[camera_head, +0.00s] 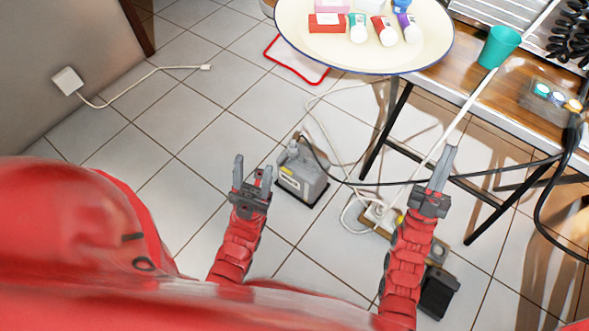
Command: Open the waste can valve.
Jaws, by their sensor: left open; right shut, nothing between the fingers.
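A grey can with a light label (302,175), which looks like the waste can, stands upright on the tiled floor near the middle of the head view. A small cap or fitting (293,147) shows on its top. It is too small to tell whether this is the valve or how it is set. A dark hose runs from the can's top to the right. My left gripper (252,168) is open and empty, just left of the can in the picture, apparently apart from it. My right gripper (446,158) is shut and empty, well to the right of the can.
A round cream tray (300,45) with tubes and boxes is at the top. A wooden table (450,77) with a green cup (498,47) stands at the right. Cables and a power strip (380,214) lie between can and table. The floor at left is mostly clear.

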